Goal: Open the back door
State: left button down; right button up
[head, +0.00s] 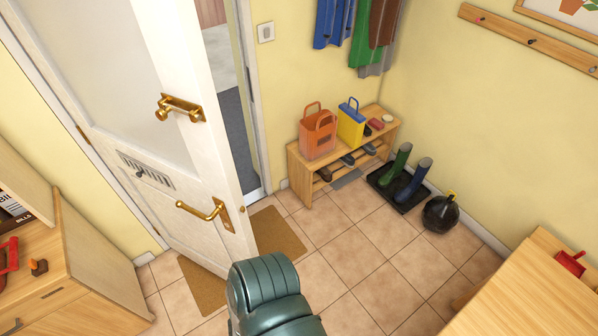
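The white back door (165,60) stands ajar, swung into the room. A gap shows between its free edge and the frame, with grey ground (238,140) beyond. A brass lever handle (205,209) sits on the door near its free edge. A brass knob-like pull (180,107) is fixed higher up, and a slotted letter plate (146,171) lies to the left. Neither of my grippers shows. A dark green rounded part of my own body fills the bottom middle, in front of the door's lower corner.
A brown mat (278,231) lies under the door. A shoe bench (297,168) with bags, boots (409,181) on a tray and a round black container (440,213) line the wall. Wooden cabinets (91,262) stand left, a wooden counter (530,300) right. The middle tiles are clear.

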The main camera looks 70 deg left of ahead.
aim_at(111, 64)
jog(key=j+z, duration=0.15)
jog(key=z, duration=0.2)
jog(key=i+j+z, duration=0.1)
jog(key=z, duration=0.25)
jog(key=j+z, duration=0.25)
jog(key=z, duration=0.15)
jog(key=j+z, duration=0.3)
jog(key=j, duration=0.75)
jog(key=k+j+z, duration=0.1)
jog(key=j+z, duration=0.15)
jog(key=j, duration=0.8)
